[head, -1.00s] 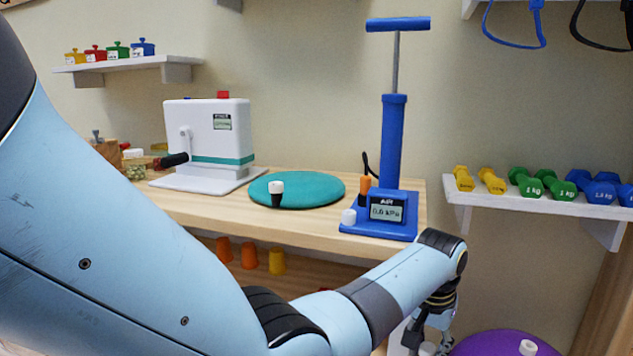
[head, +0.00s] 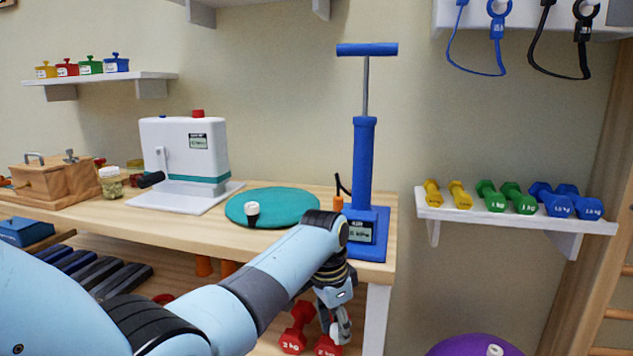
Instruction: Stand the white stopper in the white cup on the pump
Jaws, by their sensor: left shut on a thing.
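The blue pump (head: 364,165) stands upright at the right end of the wooden table, with its gauge partly behind my arm. An orange piece (head: 338,202) shows on its base. The white cup on the pump is hidden behind my left arm. A small white-topped piece with a dark lower part (head: 252,212) stands on the teal disc; I cannot tell whether it is the stopper. My left gripper (head: 340,333) points down in front of the table, right of and below the disc. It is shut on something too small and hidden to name. My right gripper is out of view.
A white crank machine (head: 185,150) and a wooden box (head: 55,180) stand on the table (head: 130,222). Red dumbbells (head: 295,338) lie behind my gripper. A purple ball (head: 460,346) with a white plug is at lower right. A dumbbell shelf (head: 500,212) hangs on the right.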

